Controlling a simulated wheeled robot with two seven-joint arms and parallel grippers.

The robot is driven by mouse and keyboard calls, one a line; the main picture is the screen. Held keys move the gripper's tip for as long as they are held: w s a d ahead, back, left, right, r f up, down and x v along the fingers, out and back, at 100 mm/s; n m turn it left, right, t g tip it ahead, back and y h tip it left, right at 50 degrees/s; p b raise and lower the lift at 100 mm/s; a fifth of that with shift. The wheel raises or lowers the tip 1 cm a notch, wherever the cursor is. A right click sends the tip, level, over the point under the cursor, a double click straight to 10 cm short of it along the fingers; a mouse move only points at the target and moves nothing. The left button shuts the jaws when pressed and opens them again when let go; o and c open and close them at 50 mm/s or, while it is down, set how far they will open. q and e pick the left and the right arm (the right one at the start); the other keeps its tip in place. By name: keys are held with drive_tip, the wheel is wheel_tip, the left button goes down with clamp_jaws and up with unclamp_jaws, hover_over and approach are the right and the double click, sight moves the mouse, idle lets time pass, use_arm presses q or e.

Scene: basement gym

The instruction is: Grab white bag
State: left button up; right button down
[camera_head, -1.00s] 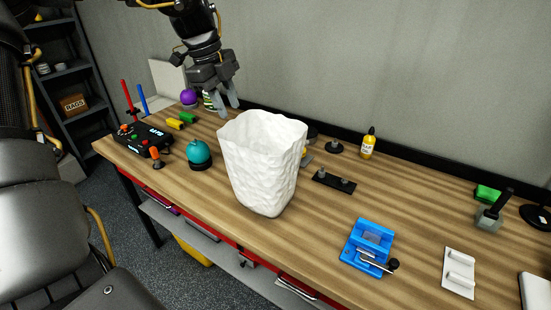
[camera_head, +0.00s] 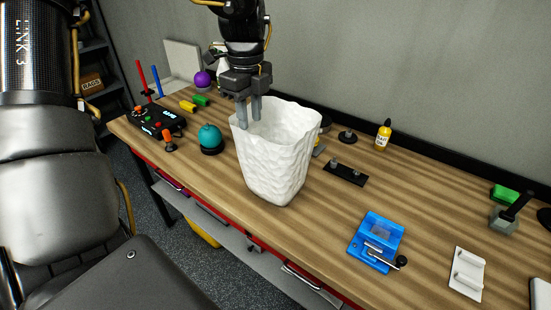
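The white bag (camera_head: 275,160) stands upright and open-topped on the wooden workbench, its sides crinkled. My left gripper (camera_head: 248,119) points down at the bag's left rim. Its two grey fingers are a little apart, with a narrow gap between them. The fingertips overlap the bag's mouth in the picture; I cannot tell which side of the bag's wall each finger is on. My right gripper is not in view.
A teal round object (camera_head: 209,137) stands left of the bag, near a black control box (camera_head: 157,121). A black plate with knobs (camera_head: 345,173), a yellow bottle (camera_head: 383,135) and a blue device (camera_head: 376,242) are to the right. Bare bench (camera_head: 325,215) lies right of the bag.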

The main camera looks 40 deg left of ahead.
sight(252, 135)
use_arm(q)
drive_tip(key=shift+f, duration=0.1)
wheel_tip(252, 135, down, 5)
drive_tip(key=shift+w+r+p, duration=0.1)
drive_tip(key=shift+p, duration=1)
drive_tip(key=shift+d, duration=0.1)
drive_tip(key=shift+c, duration=0.7)
clamp_jaws()
